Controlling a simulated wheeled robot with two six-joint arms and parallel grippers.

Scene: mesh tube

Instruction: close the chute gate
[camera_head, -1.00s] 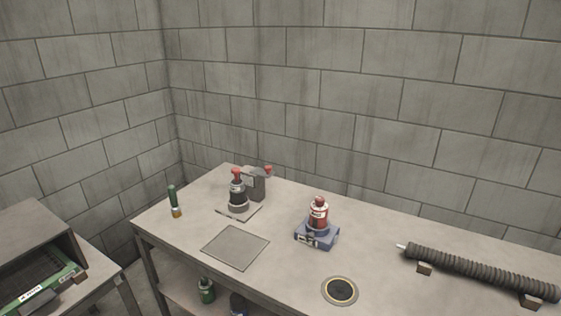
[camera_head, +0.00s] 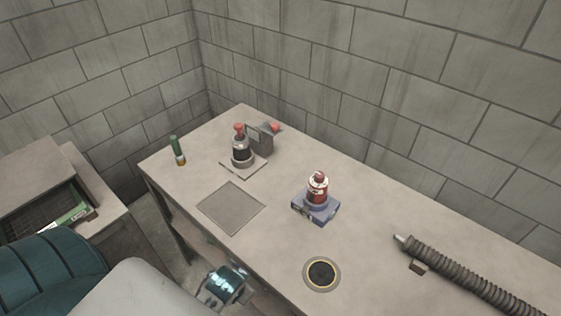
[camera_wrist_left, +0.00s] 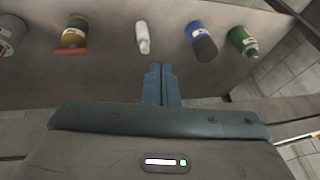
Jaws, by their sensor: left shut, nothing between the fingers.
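I cannot tell for certain which part is the chute gate. My left gripper (camera_head: 222,286) is low at the bench's front side, below the top. In the left wrist view its fingers (camera_wrist_left: 160,80) are shut and empty, pointing towards a white bottle (camera_wrist_left: 142,37). My right gripper is not in view.
Block walls stand behind.

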